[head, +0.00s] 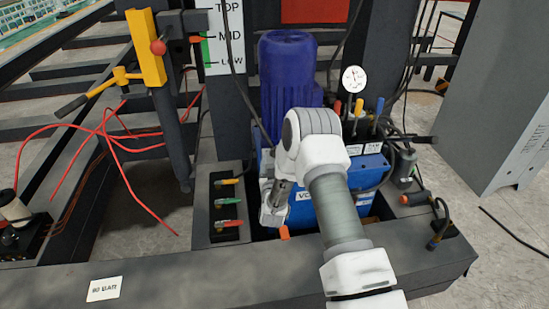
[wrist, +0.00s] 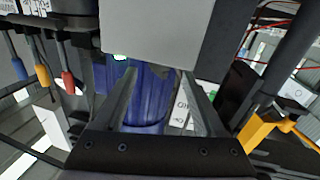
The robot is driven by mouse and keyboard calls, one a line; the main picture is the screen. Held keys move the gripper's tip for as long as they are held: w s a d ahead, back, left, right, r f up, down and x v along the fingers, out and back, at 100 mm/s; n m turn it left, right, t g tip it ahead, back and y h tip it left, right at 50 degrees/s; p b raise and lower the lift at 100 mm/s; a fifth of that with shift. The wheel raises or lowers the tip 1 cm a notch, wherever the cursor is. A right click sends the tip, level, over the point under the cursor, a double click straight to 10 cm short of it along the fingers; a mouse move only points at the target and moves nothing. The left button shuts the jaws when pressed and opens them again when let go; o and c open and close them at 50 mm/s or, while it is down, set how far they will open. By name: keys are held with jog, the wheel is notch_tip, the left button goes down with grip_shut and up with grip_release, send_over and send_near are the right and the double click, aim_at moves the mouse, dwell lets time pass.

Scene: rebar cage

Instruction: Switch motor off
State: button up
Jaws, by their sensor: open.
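The blue ribbed motor (head: 287,85) stands upright on the blue power unit in the head view. In the wrist view it shows as a blue body (wrist: 148,98) behind and between my fingers. My gripper (wrist: 160,75) is open, with no object held between its two fingers. A white label with dark lettering (wrist: 182,115) is partly hidden by the right finger. In the head view my arm covers part of the power unit, and my fingertips cannot be made out.
A pressure gauge (head: 354,80) and several coloured levers stand right of the motor. A yellow post (head: 146,48) with a red knob, red hoses (head: 120,140) and a coloured valve box (head: 228,205) are at left. A grey cabinet (head: 490,90) stands at right.

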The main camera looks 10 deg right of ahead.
jog(key=shift+w+d+b, duration=0.2)
jog(key=shift+w, duration=0.75)
jog(key=shift+w+d+b, duration=0.15)
jog(key=shift+w, duration=0.75)
grip_shut()
